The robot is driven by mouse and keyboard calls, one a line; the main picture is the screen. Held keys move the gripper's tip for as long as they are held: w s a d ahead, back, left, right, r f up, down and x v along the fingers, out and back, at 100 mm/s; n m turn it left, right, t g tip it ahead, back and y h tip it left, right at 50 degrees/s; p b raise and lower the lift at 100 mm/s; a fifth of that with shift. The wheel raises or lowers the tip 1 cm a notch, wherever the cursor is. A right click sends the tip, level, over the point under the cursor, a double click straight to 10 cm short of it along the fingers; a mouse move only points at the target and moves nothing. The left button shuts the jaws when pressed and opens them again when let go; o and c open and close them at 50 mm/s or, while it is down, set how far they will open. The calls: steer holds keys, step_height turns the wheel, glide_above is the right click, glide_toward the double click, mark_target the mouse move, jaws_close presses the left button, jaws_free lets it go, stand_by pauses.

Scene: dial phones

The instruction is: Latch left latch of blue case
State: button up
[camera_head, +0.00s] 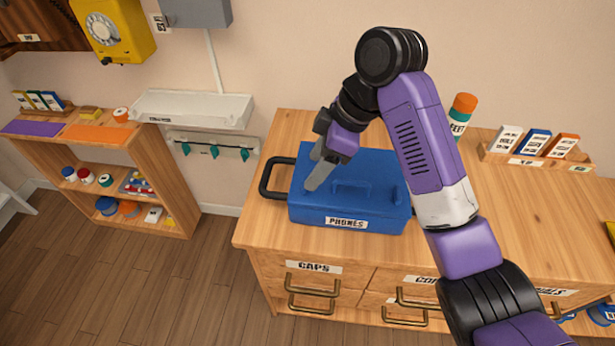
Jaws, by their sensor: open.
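The blue case (365,216) lies closed-looking on the wooden cabinet top, with a "PHONES" label on its front and a black handle (270,178) at its left side. My gripper (312,180) is over the left part of the case lid, fingers pointing down and left. It is open, with nothing seen between the fingers. I cannot tell whether the fingertips touch the lid. The left latch cannot be made out clearly; the fingers cover part of that area. My arm hides the case's right end.
The wooden cabinet top (520,220) is clear right of my arm. An orange-capped bottle (461,114) and a rack of small boxes (533,147) stand at the back. A low shelf (165,170) and a white wall tray (190,108) are to the left.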

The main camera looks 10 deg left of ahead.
steer(key=shift+x, duration=2.4)
jaws_close()
